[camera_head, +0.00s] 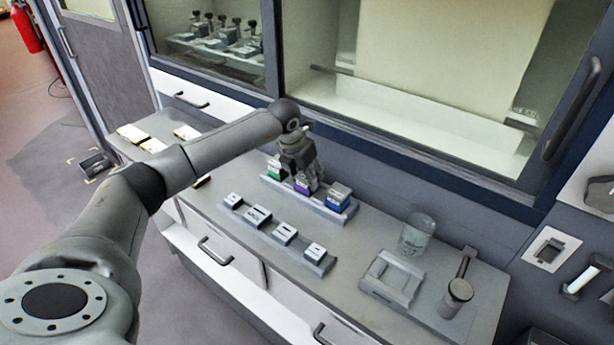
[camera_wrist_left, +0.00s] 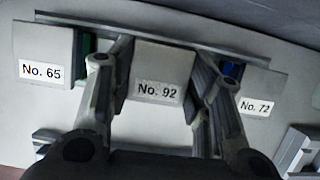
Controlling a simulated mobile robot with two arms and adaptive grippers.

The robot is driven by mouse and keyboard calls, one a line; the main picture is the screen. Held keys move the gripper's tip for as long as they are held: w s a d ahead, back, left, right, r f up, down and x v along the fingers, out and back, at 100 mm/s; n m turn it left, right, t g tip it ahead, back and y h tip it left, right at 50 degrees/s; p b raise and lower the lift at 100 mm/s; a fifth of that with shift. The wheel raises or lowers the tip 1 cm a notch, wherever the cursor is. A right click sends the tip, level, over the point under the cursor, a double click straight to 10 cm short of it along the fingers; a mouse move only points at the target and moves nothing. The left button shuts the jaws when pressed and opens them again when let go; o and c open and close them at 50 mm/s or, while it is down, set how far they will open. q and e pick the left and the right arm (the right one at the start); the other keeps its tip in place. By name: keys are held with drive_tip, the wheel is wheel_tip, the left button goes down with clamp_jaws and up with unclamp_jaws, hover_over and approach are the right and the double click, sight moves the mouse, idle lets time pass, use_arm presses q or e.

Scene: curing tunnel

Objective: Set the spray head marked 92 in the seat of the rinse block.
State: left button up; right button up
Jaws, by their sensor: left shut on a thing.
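The spray head marked No. 92 (camera_wrist_left: 157,72) is in the middle of the wrist view, between the two fingers of my left gripper (camera_wrist_left: 163,60). In the head view my left gripper (camera_head: 304,176) reaches down onto this purple-sided head (camera_head: 303,187), which is still in its rack. My left gripper is shut on it. Head No. 65 (camera_wrist_left: 44,55) is on its left, green-sided in the head view (camera_head: 275,169). Head No. 72 (camera_wrist_left: 258,90) is on its right, blue-sided in the head view (camera_head: 339,197). A grey block with a square recess (camera_head: 391,278), perhaps the rinse block, lies farther right on the bench.
In front of the rack is a grey strip with several small white-topped blocks (camera_head: 284,234). Flat plates (camera_head: 152,145) lie at the bench's left end. A glazed cabinet rises behind.

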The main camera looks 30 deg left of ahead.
use_arm(q)
drive_tip(key=c, duration=0.4)
wheel_tip(320, 180, up, 6)
drive_tip(key=p, duration=0.3)
drive_tip(key=shift+p, duration=0.35)
drive_tip(key=shift+c, duration=0.2)
drive_tip(key=shift+r, duration=0.15)
